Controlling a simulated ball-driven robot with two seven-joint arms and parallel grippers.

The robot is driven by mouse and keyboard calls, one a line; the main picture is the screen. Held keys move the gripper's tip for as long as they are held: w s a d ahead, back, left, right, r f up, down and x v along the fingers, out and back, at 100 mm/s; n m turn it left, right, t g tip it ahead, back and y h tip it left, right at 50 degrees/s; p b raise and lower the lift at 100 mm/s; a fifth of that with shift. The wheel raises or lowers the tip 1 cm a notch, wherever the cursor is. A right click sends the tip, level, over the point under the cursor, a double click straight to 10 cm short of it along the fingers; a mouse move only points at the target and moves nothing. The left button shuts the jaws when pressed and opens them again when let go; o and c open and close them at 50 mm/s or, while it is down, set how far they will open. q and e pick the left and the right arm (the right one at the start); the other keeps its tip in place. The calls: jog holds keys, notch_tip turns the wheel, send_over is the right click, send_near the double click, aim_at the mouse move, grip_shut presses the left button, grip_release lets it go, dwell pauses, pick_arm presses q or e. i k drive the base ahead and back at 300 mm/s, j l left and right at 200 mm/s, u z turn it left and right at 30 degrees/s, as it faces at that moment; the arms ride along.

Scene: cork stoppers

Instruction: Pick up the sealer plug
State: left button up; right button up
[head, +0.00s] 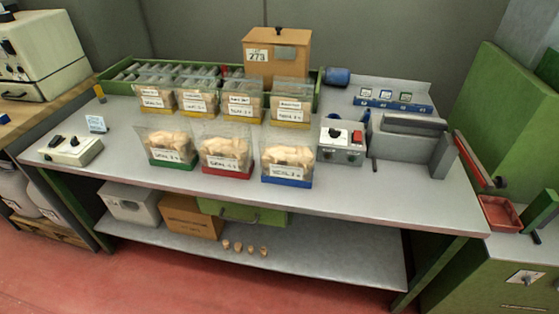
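I cannot pick out the sealer plug with certainty. A grey metal machine (405,140), which looks like the sealer, stands at the right end of the table. A small dark piece (375,164) shows at its left foot; I cannot tell whether it is the plug. A grey control box (341,146) with black and red parts on top stands left of the machine. Neither of my grippers is in view.
Clear bins of corks, three in front (287,182) and several behind, fill the middle of the grey table (240,196). A switch box (74,151) is at the left, a wooden box (277,66) at the back. The front right tabletop is bare. Several corks (238,247) lie on the lower shelf.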

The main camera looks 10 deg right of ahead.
aim_at(366, 120)
jog(key=i+z, duration=0.15)
jog(key=z, duration=0.25)
jog(key=i+l+z, duration=0.1)
jog(key=z, duration=0.3)
jog(key=i+l+u, duration=0.1)
jog(key=i+u, duration=0.15)
jog(key=i+l+u, duration=0.25)
jog(key=i+j, duration=0.05)
jog(key=i, duration=0.05)
